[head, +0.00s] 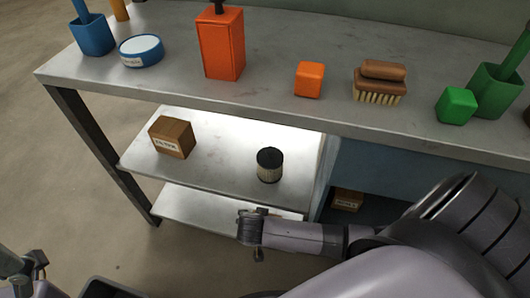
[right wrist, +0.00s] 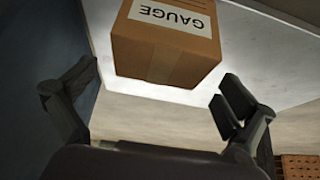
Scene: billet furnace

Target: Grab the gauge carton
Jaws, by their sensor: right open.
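The gauge carton (right wrist: 165,48) is a brown cardboard box with a white label reading GAUGE, upside down in the right wrist view. It stands on a pale metal shelf (right wrist: 262,60). My right gripper (right wrist: 158,84) is open, its two fingers apart on either side of the carton's near end; I see no grip on it. In the head view my right gripper (head: 255,228) is at the lower shelf's front edge, and I cannot make out the gauge carton there. My left gripper (head: 35,264) is partly in view at the lower left; its jaws are unclear.
A filter carton (head: 172,138) and a black-topped cylindrical filter (head: 269,165) stand on the middle shelf (head: 222,150). Another brown carton (head: 347,200) sits in the right bay. The bench top (head: 270,88) holds an orange canister (head: 221,45), a brush (head: 380,82) and coloured blocks.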

